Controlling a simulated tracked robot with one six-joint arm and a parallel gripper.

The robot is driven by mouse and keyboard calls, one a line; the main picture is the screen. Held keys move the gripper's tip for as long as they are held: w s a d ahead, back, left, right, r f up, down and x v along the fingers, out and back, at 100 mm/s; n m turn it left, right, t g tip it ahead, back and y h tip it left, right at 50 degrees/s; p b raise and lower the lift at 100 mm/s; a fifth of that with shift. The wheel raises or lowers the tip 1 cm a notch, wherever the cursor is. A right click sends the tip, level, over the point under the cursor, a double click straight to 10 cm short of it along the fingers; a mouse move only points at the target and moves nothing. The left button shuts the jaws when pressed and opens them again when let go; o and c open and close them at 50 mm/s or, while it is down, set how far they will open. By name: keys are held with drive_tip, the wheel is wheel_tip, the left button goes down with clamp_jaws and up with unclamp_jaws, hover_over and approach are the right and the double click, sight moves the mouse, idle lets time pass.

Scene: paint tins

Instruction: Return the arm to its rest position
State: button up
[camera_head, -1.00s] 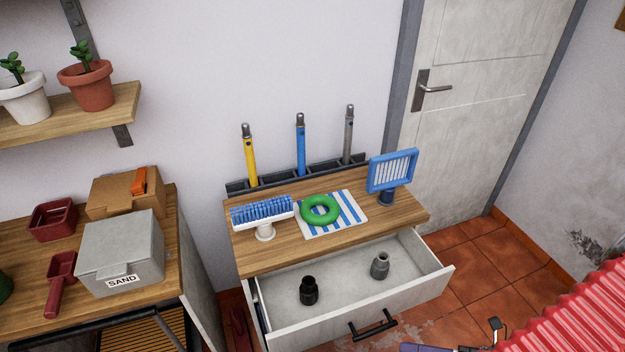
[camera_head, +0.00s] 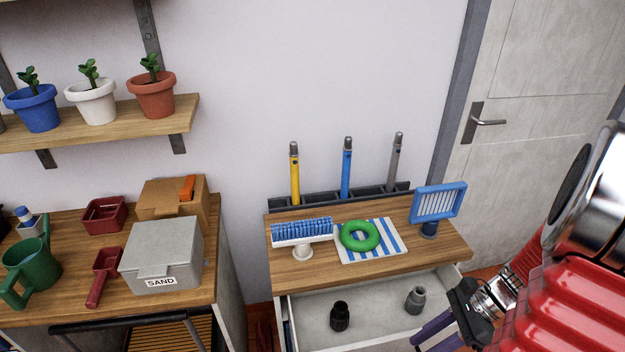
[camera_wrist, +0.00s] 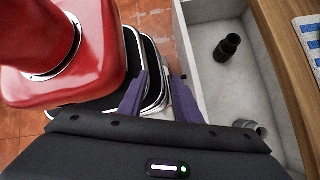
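My gripper (camera_head: 430,334) is at the lower right of the head view, beside the open drawer (camera_head: 375,302), with my red arm folded behind it. In the wrist view my gripper (camera_wrist: 161,82) shows two purple fingers set apart with nothing between them. The gripper is outside the drawer's wall (camera_wrist: 200,95). A black fitting (camera_head: 340,316) and a grey fitting (camera_head: 415,300) are in the drawer. The black fitting (camera_wrist: 227,47) and grey fitting (camera_wrist: 249,127) also show in the wrist view.
The cabinet top (camera_head: 315,271) holds a blue brush (camera_head: 302,230), a green ring (camera_head: 360,236) on a striped cloth (camera_head: 388,248), and a blue-framed tool (camera_head: 437,203). A bench with a SAND box (camera_head: 160,258) stands left. A door (camera_head: 530,80) is at right.

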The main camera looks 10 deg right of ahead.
drive_tip(key=w+a+r+n+t+h, duration=0.2)
drive_tip(key=a+r+n+h, duration=0.1)
drive_tip(key=a+r+n, duration=0.5)
drive_tip(key=w+a+r+n+t+h, duration=0.3)
drive_tip(key=a+r+n, duration=0.5)
drive_tip(key=r+n, duration=0.5)
drive_tip(key=shift+a+n+h, duration=0.2)
drive_tip(key=shift+n+h, duration=0.5)
drive_tip(key=shift+h, duration=0.1)
